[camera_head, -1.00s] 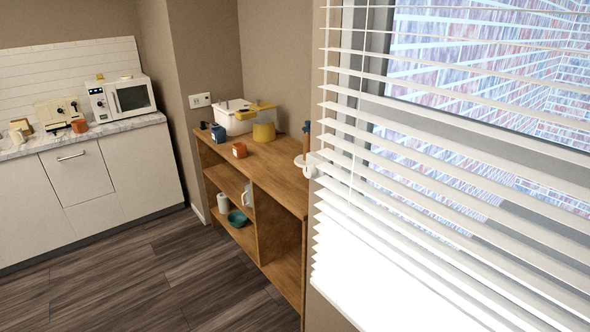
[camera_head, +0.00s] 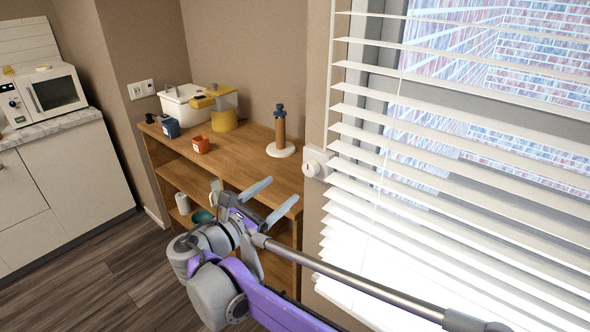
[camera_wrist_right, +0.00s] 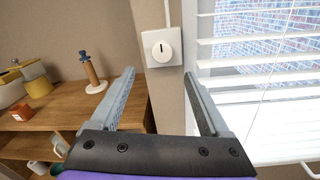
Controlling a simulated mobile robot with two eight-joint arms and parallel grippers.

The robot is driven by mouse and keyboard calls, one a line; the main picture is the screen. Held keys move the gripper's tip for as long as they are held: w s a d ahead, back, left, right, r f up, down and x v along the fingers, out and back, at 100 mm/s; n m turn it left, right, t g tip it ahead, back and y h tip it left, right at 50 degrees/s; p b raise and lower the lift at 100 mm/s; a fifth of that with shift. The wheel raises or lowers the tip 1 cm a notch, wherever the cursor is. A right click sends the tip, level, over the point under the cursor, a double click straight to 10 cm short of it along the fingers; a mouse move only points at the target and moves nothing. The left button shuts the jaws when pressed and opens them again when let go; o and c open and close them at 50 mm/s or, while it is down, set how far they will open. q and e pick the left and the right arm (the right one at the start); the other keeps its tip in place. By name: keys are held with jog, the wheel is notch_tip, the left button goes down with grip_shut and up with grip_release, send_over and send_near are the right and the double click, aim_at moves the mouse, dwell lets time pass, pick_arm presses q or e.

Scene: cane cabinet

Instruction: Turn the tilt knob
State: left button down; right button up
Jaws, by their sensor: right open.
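The tilt knob (camera_head: 311,168) is a white round knob on a white square wall plate, at the left edge of the window blind (camera_head: 440,130). In the right wrist view the knob (camera_wrist_right: 162,50) shows a short dark mark on its upper part. My right gripper (camera_head: 269,199) is open and empty, below and left of the knob and apart from it. In the right wrist view its two fingers (camera_wrist_right: 163,82) are spread, with the knob beyond and between their tips. My left gripper is not in view.
A wooden cabinet (camera_head: 247,145) stands left of the blind. On it are a paper towel stand (camera_head: 281,130), an orange cup (camera_head: 201,144), a blue container (camera_head: 171,128) and a white box (camera_head: 185,103). A microwave (camera_head: 50,92) stands far left.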

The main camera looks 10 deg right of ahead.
aim_at(308, 170)
jog(key=p+x, duration=0.1)
jog(key=x, duration=0.9)
jog(key=shift+d, duration=0.35)
grip_shut()
